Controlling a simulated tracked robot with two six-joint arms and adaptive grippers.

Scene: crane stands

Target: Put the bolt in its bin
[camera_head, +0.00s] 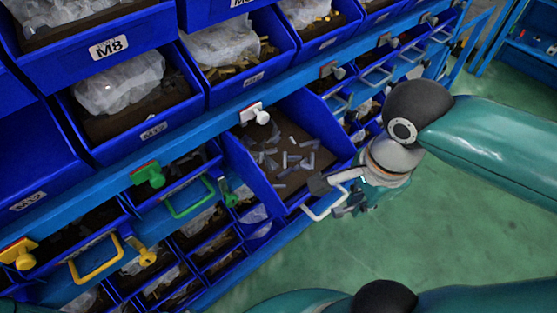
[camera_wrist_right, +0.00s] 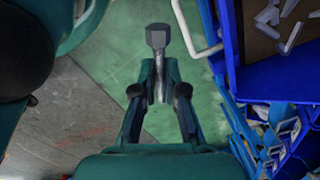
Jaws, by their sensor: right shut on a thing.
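A grey hex-head bolt (camera_wrist_right: 157,40) is in the right wrist view, its head pointing away from my right gripper (camera_wrist_right: 160,84). The gripper is shut on the bolt's shank. In the head view the right gripper (camera_head: 350,190) is beside the front of a pulled-out blue bin (camera_head: 327,128). The bolt's dark head (camera_head: 318,184) shows near that bin's front edge. My left gripper is out of view.
A white handle (camera_head: 325,208) stands out from the open bin's front, close to the gripper. Green floor (camera_head: 450,220) is clear to the right.

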